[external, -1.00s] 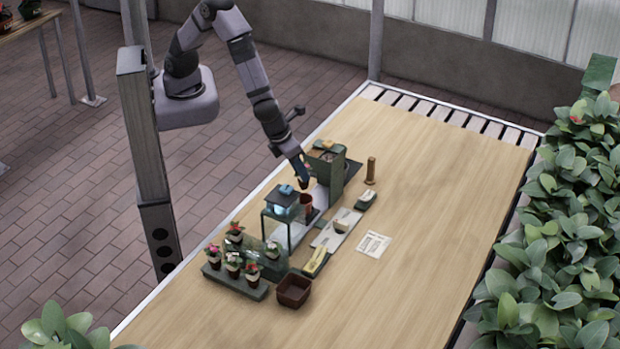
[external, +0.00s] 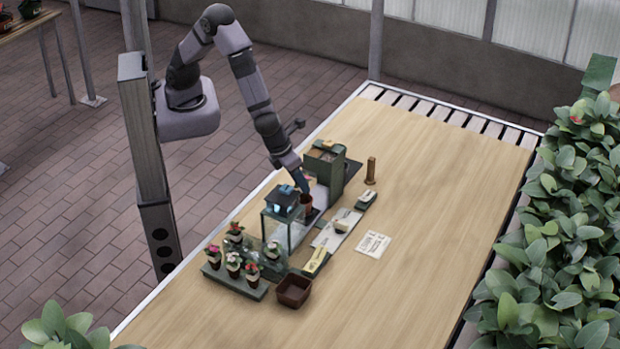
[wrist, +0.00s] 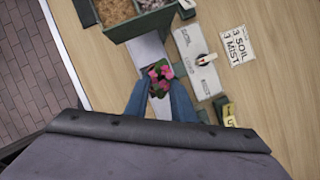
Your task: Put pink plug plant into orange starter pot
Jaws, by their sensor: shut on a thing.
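My gripper (wrist: 158,88) is shut on the pink plug plant (wrist: 160,73), which shows as pink flowers and green leaves between the blue fingertips. In the external view my gripper (external: 303,186) points down just above the orange starter pot (external: 306,204). The pot stands upright on the station beside the small dark-roofed stand. The fingers and plant are too small there to tell whether the plant's base is inside the pot. In the wrist view the plant and fingers largely hide what lies below.
A green bin box (external: 325,167) stands behind the pot. The dark-roofed stand (external: 284,200) is close to its left. Several potted flowers sit in a tray (external: 238,285) in front, beside an empty brown pot (external: 294,291). A sign card (external: 373,244) lies right; the table right of it is clear.

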